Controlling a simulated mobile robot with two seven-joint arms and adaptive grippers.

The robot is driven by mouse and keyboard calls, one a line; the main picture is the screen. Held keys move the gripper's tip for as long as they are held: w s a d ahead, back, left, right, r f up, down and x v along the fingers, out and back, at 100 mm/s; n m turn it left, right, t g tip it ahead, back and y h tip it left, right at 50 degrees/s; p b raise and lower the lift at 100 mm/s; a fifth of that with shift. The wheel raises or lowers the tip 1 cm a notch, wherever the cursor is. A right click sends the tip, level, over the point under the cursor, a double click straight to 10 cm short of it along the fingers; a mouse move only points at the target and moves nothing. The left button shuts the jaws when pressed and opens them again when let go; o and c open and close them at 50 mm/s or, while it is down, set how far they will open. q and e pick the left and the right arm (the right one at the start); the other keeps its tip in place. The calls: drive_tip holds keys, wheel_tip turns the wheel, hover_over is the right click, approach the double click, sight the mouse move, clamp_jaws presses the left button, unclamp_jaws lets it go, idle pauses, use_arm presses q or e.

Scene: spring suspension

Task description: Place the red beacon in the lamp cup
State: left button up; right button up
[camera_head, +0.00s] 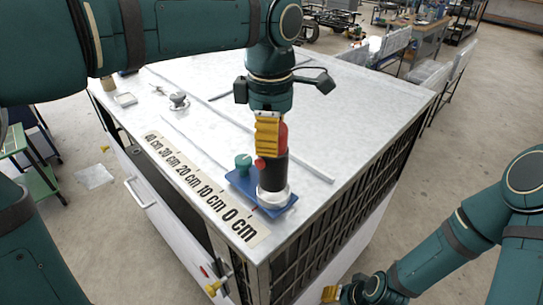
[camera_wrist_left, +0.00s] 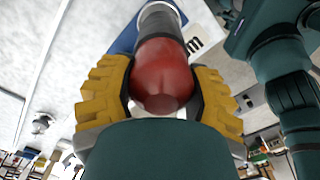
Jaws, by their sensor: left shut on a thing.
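The red beacon (camera_head: 283,137) is between the yellow fingers of my left gripper (camera_head: 267,135), which is shut on it. In the left wrist view the beacon's rounded red end (camera_wrist_left: 162,75) shows between both fingers (camera_wrist_left: 160,95). A black cylinder (camera_head: 273,173) with a white ring at its foot (camera_head: 273,198) is directly below the red part, over the blue plate (camera_head: 240,182). The cylinder looks upright and lined up with the beacon. I cannot tell whether the beacon is seated in it. My right gripper (camera_head: 332,293) is low at the bottom edge, mostly hidden.
The blue plate lies near the front corner of the white-topped cabinet (camera_head: 215,90), beside a printed centimetre scale (camera_head: 205,190). A green knob (camera_head: 243,162) stands on the plate. A small metal fitting (camera_head: 179,101) is farther back. Much of the top is clear.

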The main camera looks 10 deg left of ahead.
use_arm(q)
drive_tip(key=shift+w+f, duration=0.1)
drive_tip(key=shift+f, duration=1.9)
drive_tip(key=o, duration=1.3)
drive_tip(key=shift+f, duration=0.1)
wheel_tip(320, 180, up, 12)
drive_tip(key=shift+r+p, duration=0.1)
drive_tip(key=shift+p, duration=0.55)
